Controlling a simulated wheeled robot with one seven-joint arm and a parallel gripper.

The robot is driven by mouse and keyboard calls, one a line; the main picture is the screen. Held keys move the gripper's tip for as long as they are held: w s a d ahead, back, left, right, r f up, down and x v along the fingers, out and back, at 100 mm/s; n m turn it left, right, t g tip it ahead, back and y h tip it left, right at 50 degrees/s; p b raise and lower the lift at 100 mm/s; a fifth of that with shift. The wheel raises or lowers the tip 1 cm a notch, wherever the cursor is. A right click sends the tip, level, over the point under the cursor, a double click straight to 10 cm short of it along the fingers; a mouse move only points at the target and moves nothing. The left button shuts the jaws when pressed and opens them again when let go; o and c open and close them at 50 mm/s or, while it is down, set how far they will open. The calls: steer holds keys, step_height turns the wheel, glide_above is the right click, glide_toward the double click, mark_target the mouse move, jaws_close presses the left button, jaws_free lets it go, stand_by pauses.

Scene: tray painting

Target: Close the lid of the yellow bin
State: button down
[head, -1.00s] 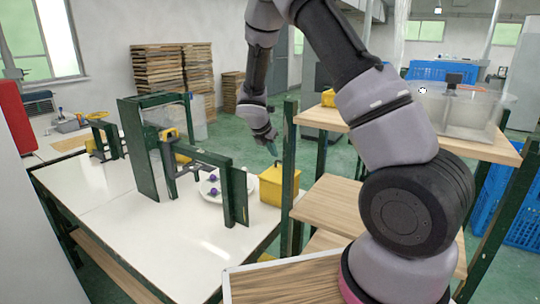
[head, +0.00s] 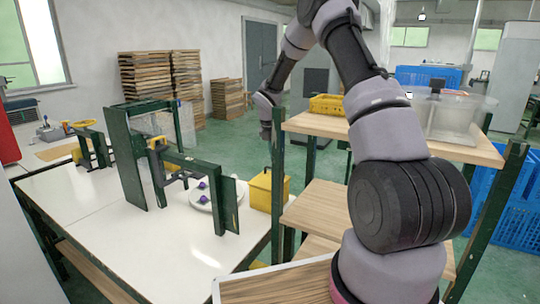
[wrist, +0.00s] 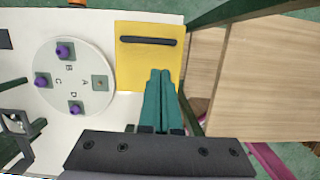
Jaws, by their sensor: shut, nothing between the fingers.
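The yellow bin (head: 264,192) stands at the right end of the white table, close to the shelf post. In the wrist view its yellow lid (wrist: 140,66) shows from above as a flat panel with a dark bar handle (wrist: 148,41). The lid looks flat over the bin; I see no open inside, but cannot tell whether it is fully seated. My gripper (wrist: 160,72) has its teal fingers together and empty, with the tips overlapping the lid's near edge in the wrist view.
A white round plate (head: 213,202) with purple knobs and letters lies left of the bin. A green frame (head: 130,160) stands on the table. A wooden shelf unit (head: 320,124) is close on the right, holding a yellow crate (head: 327,104) and a clear box (head: 445,118).

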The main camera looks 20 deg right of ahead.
steer(key=shift+g+y, duration=0.6)
steer(key=shift+w+d+f, duration=0.7)
steer(key=shift+f, duration=0.25)
steer(key=shift+w+d+f, duration=0.65)
steer(key=shift+f, duration=0.25)
steer(key=shift+w+d+f, duration=0.7)
steer(key=shift+f, duration=0.25)
steer(key=shift+r, duration=0.1)
